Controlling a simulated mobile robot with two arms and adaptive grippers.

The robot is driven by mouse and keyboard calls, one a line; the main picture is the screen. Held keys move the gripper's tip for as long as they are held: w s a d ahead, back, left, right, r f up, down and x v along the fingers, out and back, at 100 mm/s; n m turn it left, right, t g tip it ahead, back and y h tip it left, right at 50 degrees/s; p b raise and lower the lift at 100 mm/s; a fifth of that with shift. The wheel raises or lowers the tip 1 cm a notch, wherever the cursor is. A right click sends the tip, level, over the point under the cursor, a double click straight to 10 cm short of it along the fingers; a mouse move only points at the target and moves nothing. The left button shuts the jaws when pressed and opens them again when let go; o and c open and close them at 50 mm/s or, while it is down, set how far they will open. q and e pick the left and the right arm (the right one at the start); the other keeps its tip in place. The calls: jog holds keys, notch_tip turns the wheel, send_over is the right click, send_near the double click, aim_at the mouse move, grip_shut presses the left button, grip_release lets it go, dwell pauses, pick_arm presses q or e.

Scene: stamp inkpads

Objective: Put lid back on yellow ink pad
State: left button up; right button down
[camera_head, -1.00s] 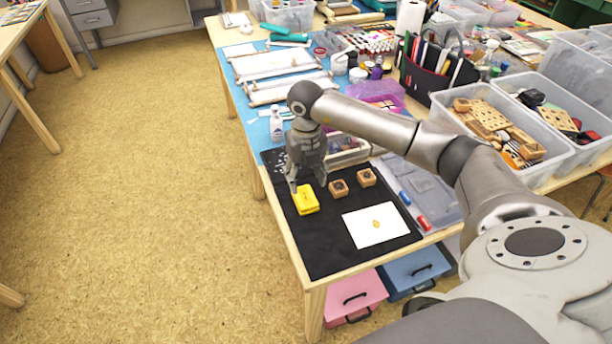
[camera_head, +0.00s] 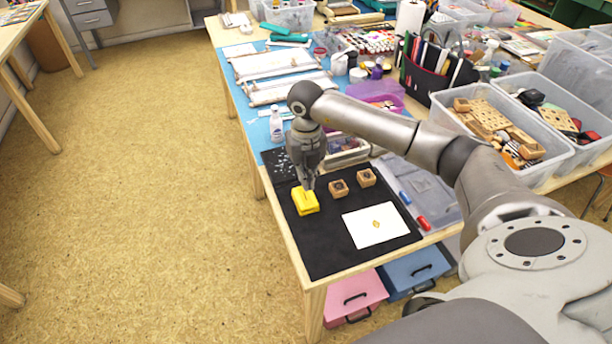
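The yellow ink pad (camera_head: 304,204) lies near the left edge of the black mat (camera_head: 330,255). Its yellow top shows, but lid and base are too small to tell apart. My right gripper (camera_head: 308,189) points down right over the pad's far part. Its fingers are close together on a small yellow raised part of the lid (camera_head: 308,195), partly hidden by the fingertips. My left gripper is not in view.
Two wooden stamps (camera_head: 338,188) (camera_head: 366,178) stand to the right of the pad. A white card (camera_head: 376,225) with a yellow print lies in front of them. A white bottle (camera_head: 276,126) stands behind on the left. The mat's front is clear.

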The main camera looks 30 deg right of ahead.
aim_at(306, 199)
jog(key=shift+f, duration=0.25)
dwell(0.4)
jog(key=shift+f+b, duration=2.25)
jog(key=shift+f, duration=0.65)
jog(key=shift+r, duration=0.2)
jog(key=shift+r+p, duration=2.55)
jog(key=shift+r, duration=0.85)
